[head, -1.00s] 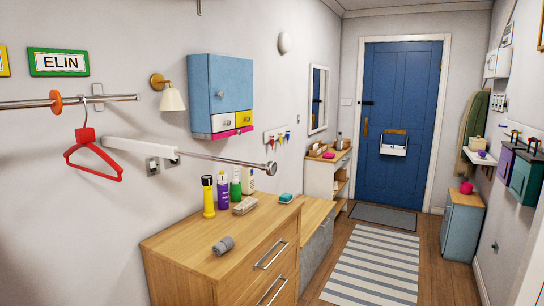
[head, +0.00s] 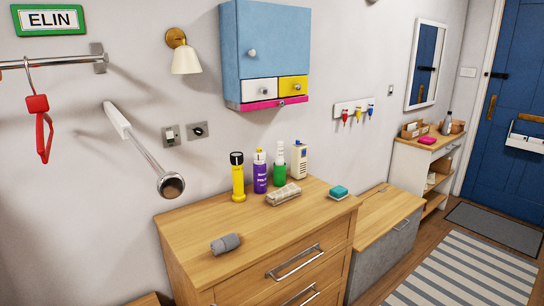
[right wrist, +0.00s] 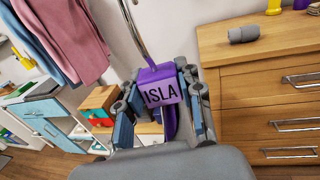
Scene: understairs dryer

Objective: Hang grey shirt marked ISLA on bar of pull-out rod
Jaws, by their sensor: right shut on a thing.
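The pull-out rod (head: 148,155) juts from the wall in the head view, a chrome bar on a white mount with a round knob at its end. Nothing hangs on its visible bar. In the right wrist view my right gripper (right wrist: 158,92) is shut on the purple hanger (right wrist: 157,73), whose block is marked ISLA. Its metal hook rises above the fingers. Neither gripper shows in the head view.
A red hanger (head: 40,125) hangs on the wall rail (head: 60,62) under the ELIN sign (head: 48,20). The wooden dresser (head: 255,225) stands below, with bottles and a grey roll (head: 225,243) on top. Pink and blue clothes (right wrist: 75,35) hang at left in the wrist view.

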